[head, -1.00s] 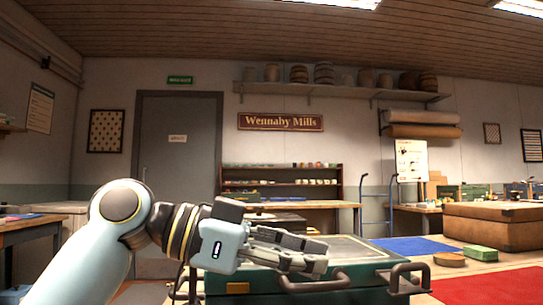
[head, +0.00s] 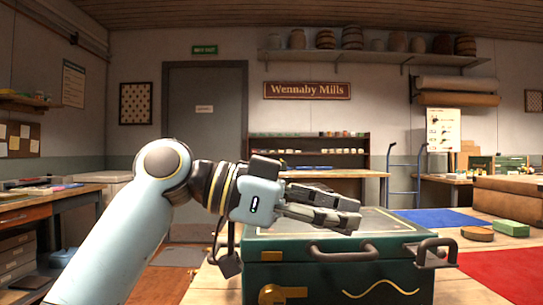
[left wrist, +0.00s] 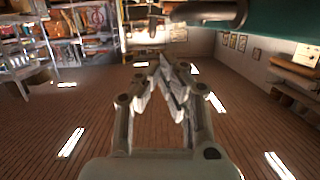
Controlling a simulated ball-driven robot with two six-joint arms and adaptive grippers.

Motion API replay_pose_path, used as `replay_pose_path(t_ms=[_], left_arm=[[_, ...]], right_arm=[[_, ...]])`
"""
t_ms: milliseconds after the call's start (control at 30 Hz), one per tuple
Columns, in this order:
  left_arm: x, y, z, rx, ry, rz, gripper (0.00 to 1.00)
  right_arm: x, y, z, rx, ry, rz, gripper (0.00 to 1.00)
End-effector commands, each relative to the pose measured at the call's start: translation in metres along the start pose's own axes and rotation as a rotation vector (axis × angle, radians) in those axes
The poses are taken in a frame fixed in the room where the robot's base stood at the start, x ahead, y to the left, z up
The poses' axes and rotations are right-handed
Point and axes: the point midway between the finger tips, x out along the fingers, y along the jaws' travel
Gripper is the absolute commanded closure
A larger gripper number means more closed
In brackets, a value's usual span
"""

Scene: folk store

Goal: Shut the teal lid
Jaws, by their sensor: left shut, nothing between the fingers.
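A teal case with a teal lid (head: 285,246) stands on the table in the lower middle of the head view. The lid lies flat or almost flat on the body; I cannot tell whether a gap remains. Its front has a dark handle (head: 342,253), a brass latch (head: 283,294) and a gold wavy line. My left gripper (head: 356,215) is over the lid's top, fingers shut and empty, pointing right; contact is unclear. The left wrist view shows its fingers (left wrist: 163,62) together, with a teal surface (left wrist: 265,22) at top right. My right gripper is out of view.
A dark corner handle (head: 436,252) sticks up at the case's right. A round wooden piece (head: 478,234) and a green block (head: 511,228) lie to the right, by red and blue mats. A brown case (head: 508,199) stands farther right.

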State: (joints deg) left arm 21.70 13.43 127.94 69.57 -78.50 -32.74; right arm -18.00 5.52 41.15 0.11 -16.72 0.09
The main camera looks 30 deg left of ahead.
Motion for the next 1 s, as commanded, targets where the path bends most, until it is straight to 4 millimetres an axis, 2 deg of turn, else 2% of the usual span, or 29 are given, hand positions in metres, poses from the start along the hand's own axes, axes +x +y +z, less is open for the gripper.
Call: replay_pose_path(t_ms=[33, 100, 600, 800, 1000], left_arm=[[-0.008, -0.003, -0.019, 0.008, 0.002, -0.007, 1.0], [-0.019, -0.003, -0.007, 0.006, -0.007, -0.007, 1.0], [-0.084, 0.001, -0.007, 0.004, -0.004, -0.003, 1.0], [-0.098, 0.001, -0.007, 0.005, 0.0, -0.001, 1.0], [-0.102, 0.001, -0.008, 0.003, 0.003, -0.004, 1.0]], right_arm=[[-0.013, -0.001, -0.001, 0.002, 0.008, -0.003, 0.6], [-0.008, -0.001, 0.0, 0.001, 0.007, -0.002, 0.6], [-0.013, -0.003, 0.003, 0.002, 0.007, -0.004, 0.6], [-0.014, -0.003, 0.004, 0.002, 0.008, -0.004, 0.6], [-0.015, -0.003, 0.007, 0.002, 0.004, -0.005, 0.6]])
